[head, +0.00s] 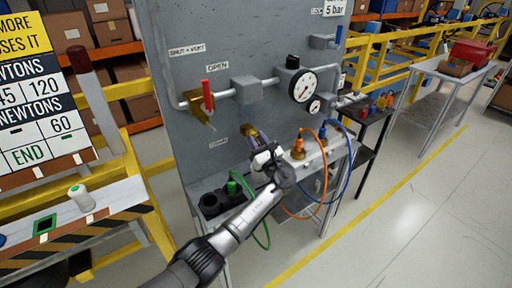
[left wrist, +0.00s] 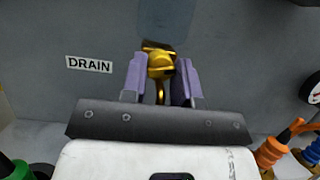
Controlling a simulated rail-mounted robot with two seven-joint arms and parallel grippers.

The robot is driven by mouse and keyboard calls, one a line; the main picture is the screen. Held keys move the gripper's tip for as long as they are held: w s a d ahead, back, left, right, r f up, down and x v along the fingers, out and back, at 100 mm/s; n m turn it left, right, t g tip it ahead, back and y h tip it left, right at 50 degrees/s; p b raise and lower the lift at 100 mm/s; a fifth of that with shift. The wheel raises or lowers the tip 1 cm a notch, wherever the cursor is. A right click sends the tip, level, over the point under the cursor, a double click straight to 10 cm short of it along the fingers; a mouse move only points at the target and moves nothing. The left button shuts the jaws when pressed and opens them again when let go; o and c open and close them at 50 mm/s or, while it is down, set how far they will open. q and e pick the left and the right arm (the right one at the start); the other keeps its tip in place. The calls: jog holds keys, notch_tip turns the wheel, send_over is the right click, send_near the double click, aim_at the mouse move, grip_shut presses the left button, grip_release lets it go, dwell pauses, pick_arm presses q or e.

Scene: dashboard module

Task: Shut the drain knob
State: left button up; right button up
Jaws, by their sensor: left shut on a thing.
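The brass drain knob (head: 246,129) sticks out of the grey panel, right of a small label. In the left wrist view the label reads DRAIN (left wrist: 89,64), and the knob (left wrist: 160,66) sits between the two purple fingers. My left gripper (head: 256,140) is shut on the knob, with its fingers at the knob's left and right sides. In the head view, the gripper and wrist cover part of the knob. The knob's turned position is hard to tell. My right gripper is not in view.
Above stands a red-handled valve (head: 207,96) on a pipe, with a pressure gauge (head: 302,86) to its right. Orange (head: 298,149) and blue (head: 323,133) hose fittings stand right of my gripper. A green hose (head: 264,232) hangs below the ledge.

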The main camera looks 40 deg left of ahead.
pick_arm(q)
jog(key=n+g+b, duration=0.2)
jog(key=n, duration=0.2)
jog(key=n+g+b, duration=0.2)
jog(key=n+b, duration=0.1)
jog(key=n, duration=0.2)
jog(key=n+g+b, duration=0.2)
jog(key=n+b, duration=0.1)
jog(key=n, duration=0.1)
jog(key=shift+w+d+g, duration=0.1)
jog(key=shift+w+g, duration=0.15)
jog(key=shift+g, duration=0.05)
jog(key=n+g+b, duration=0.1)
jog(key=n, duration=0.2)
jog(key=shift+r+g+h, duration=0.1)
jog(key=shift+g+h, duration=0.2)
jog(key=shift+h, duration=0.1)
jog(key=shift+w+r+n+g+h+b, duration=0.1)
jog(key=shift+n+g+h+b, duration=0.3)
jog(key=shift+n, duration=1.3)
jog(key=o, duration=0.9)
jog(key=shift+d, duration=0.1)
